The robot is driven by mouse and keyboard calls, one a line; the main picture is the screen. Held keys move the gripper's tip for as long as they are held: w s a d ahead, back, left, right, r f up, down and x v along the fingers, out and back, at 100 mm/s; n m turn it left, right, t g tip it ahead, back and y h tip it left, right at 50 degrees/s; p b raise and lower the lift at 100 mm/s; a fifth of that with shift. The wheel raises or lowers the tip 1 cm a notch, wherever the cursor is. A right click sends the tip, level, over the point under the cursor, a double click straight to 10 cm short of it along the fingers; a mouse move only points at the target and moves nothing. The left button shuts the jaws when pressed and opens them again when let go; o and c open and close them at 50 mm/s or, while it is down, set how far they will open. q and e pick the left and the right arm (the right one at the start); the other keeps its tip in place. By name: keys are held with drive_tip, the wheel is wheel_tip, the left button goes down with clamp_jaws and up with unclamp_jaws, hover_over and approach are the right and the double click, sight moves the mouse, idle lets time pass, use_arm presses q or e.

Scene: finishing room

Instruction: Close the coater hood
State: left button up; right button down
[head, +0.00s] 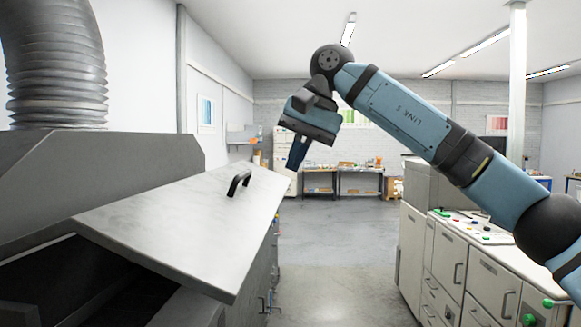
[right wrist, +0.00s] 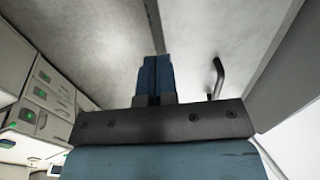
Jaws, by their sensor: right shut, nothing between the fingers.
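The coater hood (head: 180,220) is a flat grey metal lid in the left of the head view. It sits tilted and partly open, with a dark gap under its near edge. Its black bar handle (head: 238,184) stands on the upper face near the far right end; the handle also shows in the right wrist view (right wrist: 217,78), right of the fingers. My right gripper (head: 297,155) is shut and empty, with blue fingers pointing down. It is above and to the right of the handle, apart from it. The closed fingers also show in the wrist view (right wrist: 155,77). My left gripper is out of view.
The coater body (head: 100,165) with a ribbed grey duct (head: 55,60) stands at left. A run of grey cabinets (head: 470,275) with green and red knobs stands at right. The floor aisle (head: 335,250) between them is clear. A workbench (head: 345,172) is at the back.

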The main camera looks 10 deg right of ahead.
sight(266, 232)
drive_tip(key=x, duration=0.3)
drive_tip(key=p+x, duration=0.1)
drive_tip(key=x, duration=0.2)
drive_tip(key=p+x, duration=0.1)
drive_tip(key=x, duration=0.3)
drive_tip(key=shift+w, duration=0.25)
drive_tip(key=shift+p+x, duration=0.35)
drive_tip(key=shift+x, duration=0.5)
drive_tip(key=shift+w, duration=0.1)
